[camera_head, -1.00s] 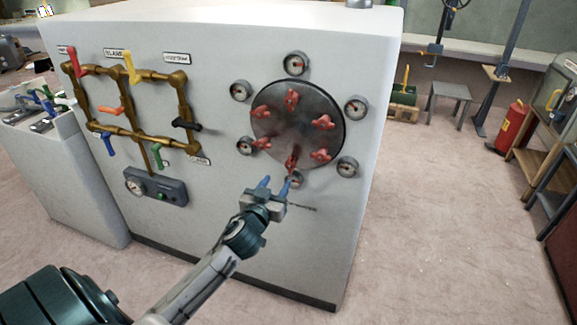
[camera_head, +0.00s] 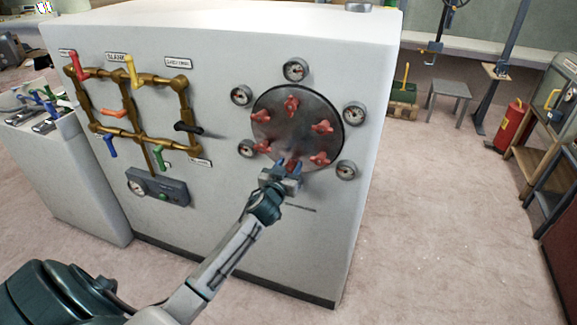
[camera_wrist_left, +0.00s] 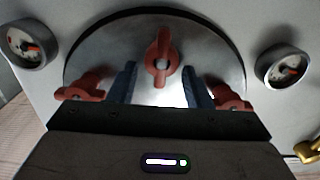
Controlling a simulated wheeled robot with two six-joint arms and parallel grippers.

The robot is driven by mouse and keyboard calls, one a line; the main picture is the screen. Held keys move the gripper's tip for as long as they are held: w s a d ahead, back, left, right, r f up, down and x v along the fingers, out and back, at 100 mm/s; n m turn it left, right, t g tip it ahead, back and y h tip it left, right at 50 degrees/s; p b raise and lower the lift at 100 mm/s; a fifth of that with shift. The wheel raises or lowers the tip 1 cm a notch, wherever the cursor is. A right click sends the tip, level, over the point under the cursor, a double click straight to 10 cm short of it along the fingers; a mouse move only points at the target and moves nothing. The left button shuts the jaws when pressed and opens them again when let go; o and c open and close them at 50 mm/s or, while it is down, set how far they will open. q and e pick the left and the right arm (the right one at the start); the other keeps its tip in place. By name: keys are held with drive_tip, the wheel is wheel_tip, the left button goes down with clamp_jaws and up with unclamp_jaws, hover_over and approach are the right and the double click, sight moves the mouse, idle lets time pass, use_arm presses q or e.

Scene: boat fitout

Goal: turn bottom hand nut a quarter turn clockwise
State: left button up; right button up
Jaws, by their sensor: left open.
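The bottom hand nut (camera_wrist_left: 161,57) is red with two wings and a pale centre; in the wrist view its wings run nearly up and down. It sits near the rim of the round dark metal cover (camera_head: 270,137). My left gripper (camera_head: 288,165) is at the cover's lower edge in the head view, largely hiding this nut. In the wrist view the blue fingers of the left gripper (camera_wrist_left: 159,85) stand apart, one on each side of the nut, with visible gaps. Whether the tips reach the nut's depth is hard to tell. My right gripper is not in view.
Other red hand nuts (camera_head: 322,126) sit around the cover, two close outside my fingers in the wrist view. Gauges (camera_head: 346,170) ring the cover. Brass pipes (camera_head: 136,76) with coloured levers are on the panel's left. The floor (camera_head: 420,230) on the right is clear.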

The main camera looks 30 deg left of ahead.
use_arm(q)
drive_tip(key=shift+c, duration=0.3)
drive_tip(key=c, duration=0.9)
drive_tip(key=shift+d+m, duration=0.1)
drive_tip(key=shift+m, duration=0.4)
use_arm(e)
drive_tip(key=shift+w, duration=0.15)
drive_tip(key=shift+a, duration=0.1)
use_arm(q)
drive_tip(key=o, duration=1)
drive_tip(key=shift+c, duration=0.2)
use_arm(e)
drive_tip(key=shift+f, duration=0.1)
use_arm(q)
drive_tip(key=b+v, duration=0.3)
drive_tip(key=v, duration=0.8)
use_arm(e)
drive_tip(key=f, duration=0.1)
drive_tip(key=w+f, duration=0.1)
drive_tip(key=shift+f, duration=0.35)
use_arm(q)
drive_tip(key=shift+w+f, duration=0.1)
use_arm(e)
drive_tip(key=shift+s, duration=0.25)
